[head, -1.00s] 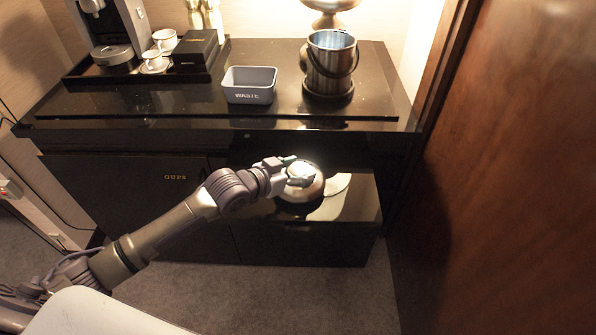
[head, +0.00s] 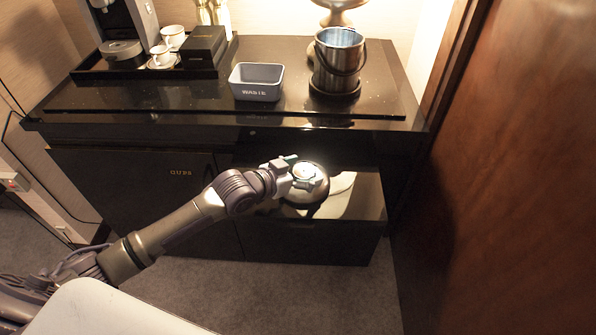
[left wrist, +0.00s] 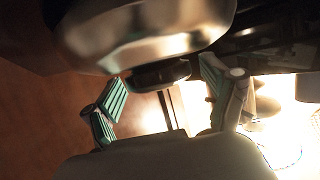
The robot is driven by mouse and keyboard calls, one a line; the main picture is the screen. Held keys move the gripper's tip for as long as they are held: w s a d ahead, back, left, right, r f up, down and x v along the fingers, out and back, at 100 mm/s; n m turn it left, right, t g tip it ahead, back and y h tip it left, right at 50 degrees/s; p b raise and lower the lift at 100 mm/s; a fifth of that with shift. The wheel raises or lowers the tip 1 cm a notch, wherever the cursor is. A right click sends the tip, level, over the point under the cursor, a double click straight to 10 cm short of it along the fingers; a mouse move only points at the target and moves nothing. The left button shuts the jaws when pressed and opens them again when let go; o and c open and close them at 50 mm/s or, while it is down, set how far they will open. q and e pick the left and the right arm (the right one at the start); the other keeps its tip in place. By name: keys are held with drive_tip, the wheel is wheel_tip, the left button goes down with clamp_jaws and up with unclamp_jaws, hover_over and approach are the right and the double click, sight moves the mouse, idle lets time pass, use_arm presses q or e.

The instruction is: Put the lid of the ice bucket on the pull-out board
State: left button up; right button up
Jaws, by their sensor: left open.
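The ice bucket lid (head: 312,194) is a shiny metal dome on the dark, glossy pull-out board (head: 368,204) below the counter. My left gripper (head: 308,178) is at the top of the lid with its fingers apart. In the left wrist view the lid (left wrist: 150,28) fills the top, and its dark knob (left wrist: 160,74) lies between the spread green-padded fingers, with space on both sides. The lid's contact with the board is partly hidden. The open metal ice bucket (head: 338,62) stands on the counter above. My right gripper is not in view.
A grey waste bin (head: 256,84) stands left of the bucket. A tray (head: 100,72) with cups (head: 163,56) and a coffee machine (head: 121,28) is at the back left. A wooden panel (head: 510,180) closes off the right side. The board is clear right of the lid.

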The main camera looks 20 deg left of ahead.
use_arm(q)
drive_tip(key=v, duration=1.1)
drive_tip(key=shift+s, duration=0.1)
drive_tip(key=shift+s+a+r, duration=0.15)
drive_tip(key=shift+s+r, duration=0.15)
drive_tip(key=shift+s, duration=0.05)
drive_tip(key=s+d+f+n+g+y, duration=0.1)
drive_tip(key=s+f+g+y, duration=0.2)
drive_tip(key=s, duration=0.5)
drive_tip(key=s+f+n+g+y, duration=0.1)
drive_tip(key=s+f+n+g, duration=0.15)
drive_tip(key=s+f, duration=0.4)
drive_tip(key=s+d+f+g+y, duration=0.1)
drive_tip(key=s+f+g+y, duration=0.2)
drive_tip(key=s, duration=0.5)
wheel_tip(320, 180, down, 25)
drive_tip(key=s+g, duration=0.1)
drive_tip(key=s+a+f+g, duration=0.1)
drive_tip(key=s+a+f, duration=0.2)
drive_tip(key=s+f, duration=1.4)
